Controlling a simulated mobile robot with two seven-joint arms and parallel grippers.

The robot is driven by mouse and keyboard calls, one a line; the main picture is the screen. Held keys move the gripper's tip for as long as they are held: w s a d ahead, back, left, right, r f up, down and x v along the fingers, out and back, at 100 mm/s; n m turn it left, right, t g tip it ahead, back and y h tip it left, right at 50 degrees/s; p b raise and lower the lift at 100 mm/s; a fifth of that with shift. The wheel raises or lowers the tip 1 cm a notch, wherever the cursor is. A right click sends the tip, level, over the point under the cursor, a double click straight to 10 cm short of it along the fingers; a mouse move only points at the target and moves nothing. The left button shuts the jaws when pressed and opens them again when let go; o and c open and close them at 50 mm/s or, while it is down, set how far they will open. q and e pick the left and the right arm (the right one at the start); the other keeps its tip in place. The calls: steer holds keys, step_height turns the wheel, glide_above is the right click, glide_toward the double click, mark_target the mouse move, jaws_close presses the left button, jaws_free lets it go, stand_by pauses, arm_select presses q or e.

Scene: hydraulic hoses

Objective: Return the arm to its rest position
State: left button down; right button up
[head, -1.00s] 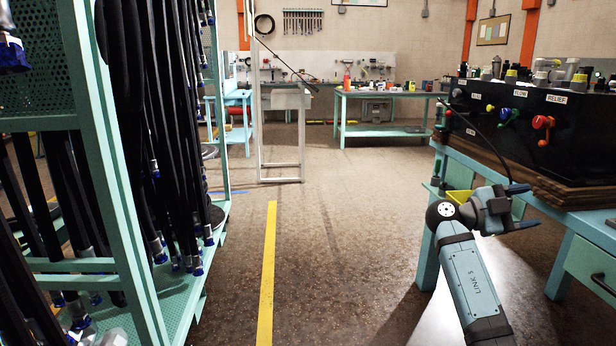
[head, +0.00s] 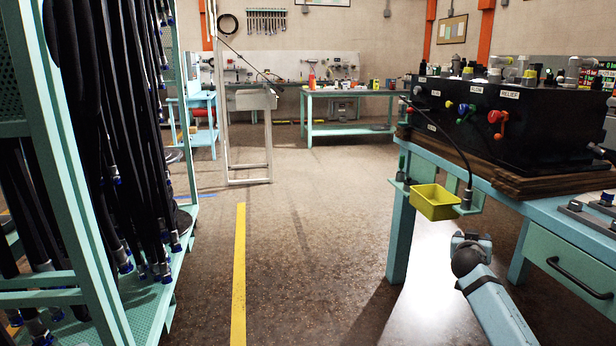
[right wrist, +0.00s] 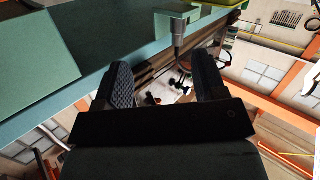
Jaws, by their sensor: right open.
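My right arm (head: 492,305) comes in from the bottom right of the head view, low in front of the workbench. Its gripper cannot be made out clearly there. In the right wrist view my right gripper (right wrist: 157,80) has its two dark fingers apart, with nothing held between them. A hose end with a metal fitting (right wrist: 178,32) shows beyond the fingers, apart from them. My left arm and left gripper are not in view.
The teal workbench (head: 540,205) carries a black valve block (head: 475,118); a yellow bin (head: 435,203) hangs at its side, beside a hanging black hose (head: 452,138). A rack of hoses (head: 72,170) stands left. The floor (head: 310,250) between them is clear.

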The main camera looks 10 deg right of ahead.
steer(key=w+a+r+n+t+y, duration=0.3)
steer(key=a+n+t+y, duration=0.3)
steer(key=a+n+y, duration=0.35)
steer(key=s+a+f+y, duration=0.3)
steer(key=s+a+f, duration=0.1)
steer(key=s+a, duration=0.55)
steer(key=s+a+f+y, duration=0.3)
steer(key=s+a+f, duration=0.1)
steer(key=s+a, duration=0.55)
steer(key=s+a+r+g+y, duration=0.15)
steer(key=s+a+r, duration=0.35)
steer(key=s, duration=0.8)
steer(key=s+a+r+y, duration=0.25)
steer(key=s+a, duration=0.45)
steer(key=s, duration=0.7)
arm_select(q)
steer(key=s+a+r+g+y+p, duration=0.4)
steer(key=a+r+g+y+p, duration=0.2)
steer(key=p, duration=3.2)
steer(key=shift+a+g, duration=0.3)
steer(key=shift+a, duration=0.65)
arm_select(e)
steer(key=s+d+r+g+h, duration=0.3)
steer(key=d+r+g+h, duration=0.2)
steer(key=d+g+h, duration=0.1)
steer(key=shift+d+r+m, duration=0.3)
steer(key=shift+d+m, duration=0.05)
steer(key=shift+d, duration=0.45)
